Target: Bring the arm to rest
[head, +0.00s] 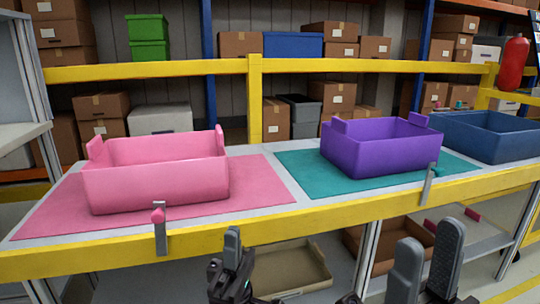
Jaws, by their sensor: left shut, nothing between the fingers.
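My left gripper (232,237) is low in the head view, in front of the table's yellow front rail. Its fingers point up and are together, with nothing held. My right gripper (429,240) is at the lower right, also pointing up. Its two dark grey fingers stand apart with nothing between them. Both grippers are clear of the bins. Most of both arms lies below the picture.
A pink bin (155,187) stands on a pink mat (262,188). A purple bin (375,152) stands on a teal mat (300,163), with a blue bin (490,138) further right. The yellow rail (330,213) edges the table; a beige tray (290,270) sits beneath.

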